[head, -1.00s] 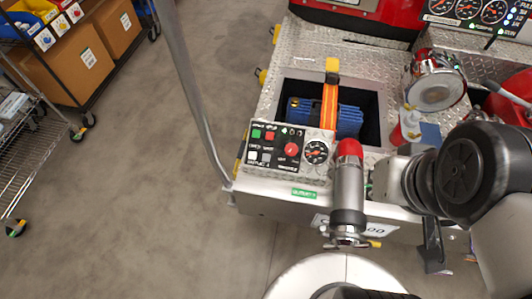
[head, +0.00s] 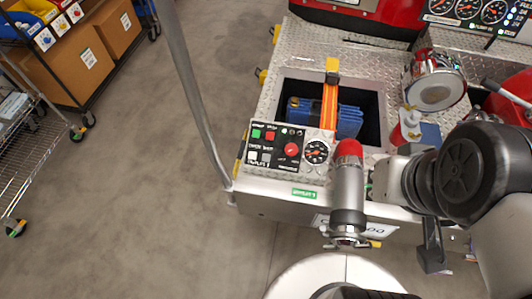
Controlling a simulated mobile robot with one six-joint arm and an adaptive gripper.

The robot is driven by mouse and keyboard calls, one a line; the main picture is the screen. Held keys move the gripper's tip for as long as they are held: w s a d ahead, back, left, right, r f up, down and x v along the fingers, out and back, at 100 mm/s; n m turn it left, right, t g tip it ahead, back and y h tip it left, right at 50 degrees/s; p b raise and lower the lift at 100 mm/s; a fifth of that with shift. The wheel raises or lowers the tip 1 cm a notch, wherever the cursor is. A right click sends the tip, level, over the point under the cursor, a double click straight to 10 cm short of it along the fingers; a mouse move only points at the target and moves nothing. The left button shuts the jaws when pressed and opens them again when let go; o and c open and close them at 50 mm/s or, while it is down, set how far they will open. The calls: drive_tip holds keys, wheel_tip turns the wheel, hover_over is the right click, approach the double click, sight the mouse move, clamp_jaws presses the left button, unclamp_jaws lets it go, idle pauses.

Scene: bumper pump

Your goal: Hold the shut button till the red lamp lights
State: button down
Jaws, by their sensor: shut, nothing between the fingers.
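The black control panel (head: 275,162) sits on the truck's deck, left of centre in the head view. The labels are too small to tell the shut button apart surely. No lit red lamp can be made out. My arm comes in from the right, its end region apart from the panel. My gripper's fingers cannot be made out clearly; nothing covers the panel.
A round gauge (head: 316,152) adjoins the panel. A silver cylinder with a red end (head: 348,185) stands right of it. A recess holding blue material (head: 350,122) lies behind, crossed by an orange bar (head: 329,102). A grey pole (head: 190,90) rises at left.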

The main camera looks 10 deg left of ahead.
sight(266, 158)
drive_tip(key=w+d+f+n+g+h, duration=0.35)
drive_tip(key=w+f+n+h, duration=0.25)
drive_tip(key=n, duration=0.5)
drive_tip(key=w+a+f+n+t+h+p, duration=0.1)
drive_tip(key=w+a+f+n+t+h, duration=0.4)
drive_tip(key=w+n, duration=0.45)
drive_tip(key=w+a+f+n+t+y, duration=0.1)
drive_tip(key=a+f+n+t+y, duration=0.2)
drive_tip(key=a+f+n, duration=0.4)
drive_tip(key=w+a+f+n+t+y, duration=0.1)
drive_tip(key=a+f+n+t+y, duration=0.3)
drive_tip(key=a+f+n, duration=0.3)
drive_tip(key=a+n+t, duration=0.1)
drive_tip(key=a+n, duration=0.4)
drive_tip(key=a, duration=0.3)
drive_tip(key=shift+f+p, duration=0.3)
drive_tip(key=shift+f, duration=0.1)
drive_tip(key=shift+f+n+t, duration=0.1)
drive_tip(key=shift+n+t, duration=0.15)
drive_tip(key=w+f+b, duration=0.1)
drive_tip(key=f+b, duration=0.1)
drive_tip(key=w+f+b, duration=0.2)
drive_tip(key=f, duration=0.1)
drive_tip(key=w+f+b, duration=0.1)
drive_tip(key=f+b, duration=0.1)
drive_tip(key=shift+w+f, duration=0.15)
drive_tip(key=shift+w, duration=0.1)
